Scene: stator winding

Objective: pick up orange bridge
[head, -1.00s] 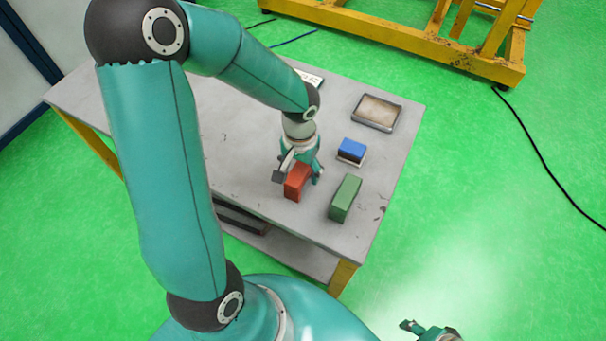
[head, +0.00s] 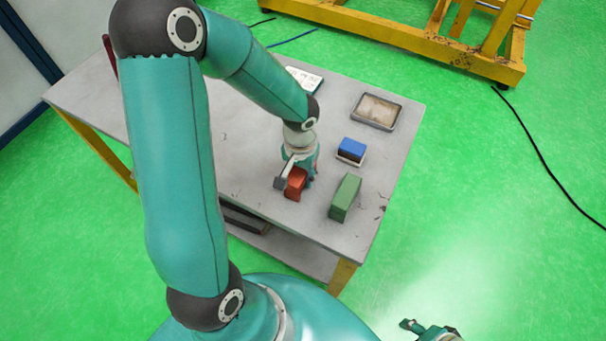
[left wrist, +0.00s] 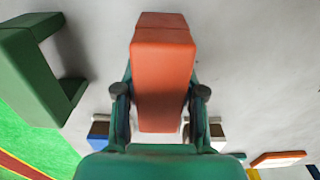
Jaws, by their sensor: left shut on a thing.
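The orange bridge (head: 297,184) stands near the front of the grey table (head: 240,150). In the left wrist view the orange bridge (left wrist: 163,80) lies between the two fingers. My left gripper (head: 291,178) is shut on it, with one finger on each side. The gripper body and fingers hide part of the bridge. I cannot tell whether it is clear of the tabletop. My right gripper (head: 428,331) shows only in part at the bottom edge, away from the table; its jaw state is unclear.
A green bridge (head: 345,198) stands just right of the orange one. A blue block (head: 352,149) on a pale base and a shallow tray (head: 376,111) are farther back. A white card (head: 305,80) lies behind my left arm. The table's front edge is close.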

